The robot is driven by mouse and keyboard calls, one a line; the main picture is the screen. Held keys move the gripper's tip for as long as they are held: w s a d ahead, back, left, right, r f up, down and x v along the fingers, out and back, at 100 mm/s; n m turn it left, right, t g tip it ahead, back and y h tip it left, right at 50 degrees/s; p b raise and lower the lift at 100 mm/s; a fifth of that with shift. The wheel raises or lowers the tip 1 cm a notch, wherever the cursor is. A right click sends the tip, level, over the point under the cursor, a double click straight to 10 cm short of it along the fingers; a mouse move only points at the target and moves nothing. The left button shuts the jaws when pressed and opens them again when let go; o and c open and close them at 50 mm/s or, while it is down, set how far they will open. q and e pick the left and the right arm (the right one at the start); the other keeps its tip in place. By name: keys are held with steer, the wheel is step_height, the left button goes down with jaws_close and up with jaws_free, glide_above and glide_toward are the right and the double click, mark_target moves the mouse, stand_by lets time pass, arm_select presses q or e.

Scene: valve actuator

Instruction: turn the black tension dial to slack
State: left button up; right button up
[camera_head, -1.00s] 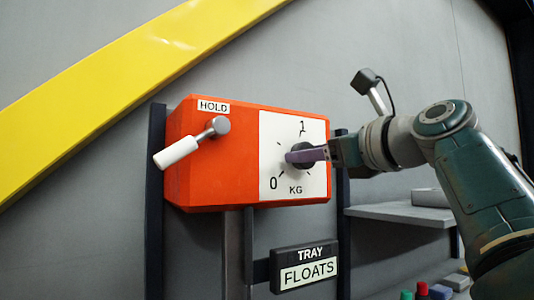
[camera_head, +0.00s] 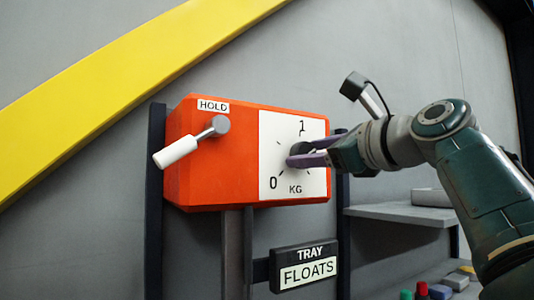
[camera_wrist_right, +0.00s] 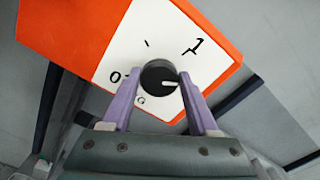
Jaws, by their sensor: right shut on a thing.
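The black tension dial (camera_head: 300,149) sits on the white scale face of an orange box (camera_head: 214,162). The face is marked 0 at lower left, 1 at top and KG below. My right gripper (camera_head: 296,155) is shut on the dial, its purple fingers on either side of it. In the right wrist view the dial (camera_wrist_right: 160,77) lies between the two fingertips. Its white mark points right in that view, clockwise past the 1. No label reading slack shows. My left gripper is not in view.
A white-handled lever (camera_head: 176,152) sticks out left of the scale under a HOLD label (camera_head: 213,106). A TRAY FLOATS sign (camera_head: 304,265) hangs below the box. A grey shelf (camera_head: 400,213) and several coloured pieces are at right.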

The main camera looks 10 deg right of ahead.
steer(key=shift+w+d+f+m+b, duration=0.15)
steer(key=shift+m+b, duration=0.8)
steer(key=shift+m, duration=7.7)
steer(key=shift+s+d+f+m+b, duration=0.15)
steer(key=shift+m+b, duration=0.8)
steer(key=shift+m, duration=7.7)
steer(key=shift+w, duration=0.1)
steer(key=o, duration=1.4)
steer(key=shift+a, duration=0.1)
